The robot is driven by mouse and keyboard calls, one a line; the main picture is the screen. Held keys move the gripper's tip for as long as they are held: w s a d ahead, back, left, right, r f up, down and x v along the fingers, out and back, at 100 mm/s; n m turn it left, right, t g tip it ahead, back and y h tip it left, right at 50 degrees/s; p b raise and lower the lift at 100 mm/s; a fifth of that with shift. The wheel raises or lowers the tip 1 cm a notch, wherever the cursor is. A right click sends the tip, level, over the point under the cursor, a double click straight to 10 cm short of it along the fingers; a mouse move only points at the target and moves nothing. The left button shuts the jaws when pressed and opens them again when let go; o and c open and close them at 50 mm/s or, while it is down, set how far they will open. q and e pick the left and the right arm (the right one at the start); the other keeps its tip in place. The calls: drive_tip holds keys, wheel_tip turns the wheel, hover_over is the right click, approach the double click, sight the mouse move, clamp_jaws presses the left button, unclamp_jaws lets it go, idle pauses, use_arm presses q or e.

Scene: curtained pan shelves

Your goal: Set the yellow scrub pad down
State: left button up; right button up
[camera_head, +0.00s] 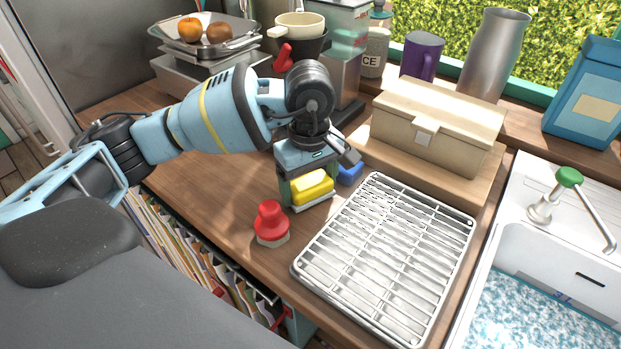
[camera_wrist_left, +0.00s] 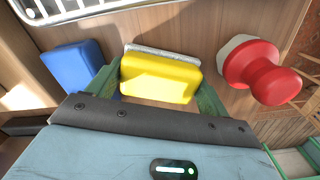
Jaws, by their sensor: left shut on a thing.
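The yellow scrub pad (camera_head: 312,187) is a yellow block with a pale layer along one side. My left gripper (camera_head: 307,192) is shut on it, over the wooden counter left of the wire rack. In the left wrist view the pad (camera_wrist_left: 160,78) sits between the two green fingers of the gripper (camera_wrist_left: 162,85). I cannot tell whether the pad touches the counter. My right gripper is in neither view.
A red-handled brush (camera_head: 270,222) stands in front of the pad, and a blue block (camera_head: 350,173) lies behind it. The wire rack (camera_head: 294,268) is close on the right. A wooden box (camera_head: 437,122) and the sink (camera_head: 482,275) are farther right. Bare counter (camera_head: 200,180) lies left.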

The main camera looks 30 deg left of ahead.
use_arm(q)
drive_tip(key=shift+f, duration=0.3)
idle(0.5)
drive_tip(key=o, duration=1.3)
drive_tip(key=shift+c, duration=0.2)
wheel_tip(320, 180, up, 8)
drive_tip(key=shift+f, duration=0.1)
drive_tip(key=shift+c, duration=0.4)
clamp_jaws()
idle(0.6)
